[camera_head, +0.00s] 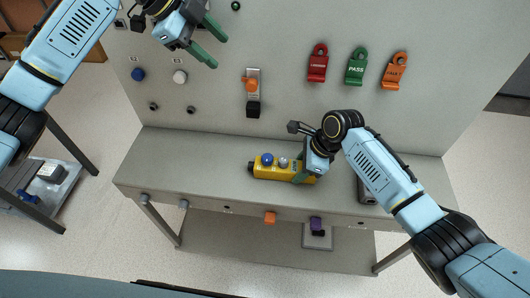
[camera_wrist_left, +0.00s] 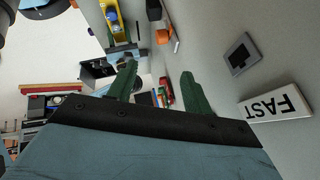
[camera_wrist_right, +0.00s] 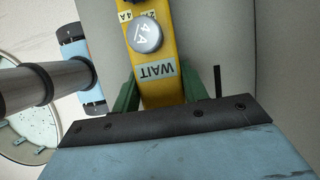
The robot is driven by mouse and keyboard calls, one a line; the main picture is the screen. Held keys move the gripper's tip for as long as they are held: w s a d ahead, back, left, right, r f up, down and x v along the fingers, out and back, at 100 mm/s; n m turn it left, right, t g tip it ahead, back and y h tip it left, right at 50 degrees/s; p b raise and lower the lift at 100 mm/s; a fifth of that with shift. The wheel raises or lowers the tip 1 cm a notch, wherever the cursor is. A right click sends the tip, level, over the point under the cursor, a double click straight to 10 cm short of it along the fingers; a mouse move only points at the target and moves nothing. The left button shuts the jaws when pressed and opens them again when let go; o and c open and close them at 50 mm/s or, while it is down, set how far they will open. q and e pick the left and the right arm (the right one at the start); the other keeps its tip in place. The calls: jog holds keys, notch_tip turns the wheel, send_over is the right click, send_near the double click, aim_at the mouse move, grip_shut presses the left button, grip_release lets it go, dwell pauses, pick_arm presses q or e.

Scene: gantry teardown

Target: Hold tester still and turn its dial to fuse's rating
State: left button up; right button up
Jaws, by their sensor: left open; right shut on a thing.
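The yellow tester (camera_head: 262,174) lies on the bench shelf, with a blue knob (camera_head: 267,159) and a grey dial (camera_head: 283,162) on top. My right gripper (camera_head: 302,174) is shut on its right end. In the right wrist view, green fingers flank the tester's yellow body (camera_wrist_right: 158,92); a WAIT label shows. The grey dial (camera_wrist_right: 144,36) there carries a 4A mark, and a 4A label sits beside it. My left gripper (camera_head: 218,52) is open and empty, high in front of the panel. The tester also shows in the left wrist view (camera_wrist_left: 117,31). I cannot make out a fuse.
Red (camera_head: 318,65), green PASS (camera_head: 356,68) and orange (camera_head: 394,73) tags hang on the panel. An orange-handled switch (camera_head: 252,85) is left of them. A FAST sign (camera_wrist_left: 275,105) shows in the left wrist view. The shelf (camera_head: 180,165) is clear left of the tester.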

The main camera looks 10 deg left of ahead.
aim_at(267, 157)
pick_arm(q)
jog(key=s+d+f+n+g, duration=0.1)
jog(key=s+d+f, duration=0.1)
jog(key=f, duration=0.6)
jog(key=s+d+f+n+g+y, duration=0.1)
jog(key=s+d+f, duration=0.1)
jog(key=d+f, duration=0.3)
jog(key=s+d+f+n+g+y, duration=0.1)
jog(key=d+f, duration=0.3)
jog(key=f, duration=0.9)
jog(key=shift+s+d+f, duration=0.15)
jog(key=shift+s+d, duration=0.1)
jog(key=shift+s, duration=0.15)
jog(key=c, duration=1)
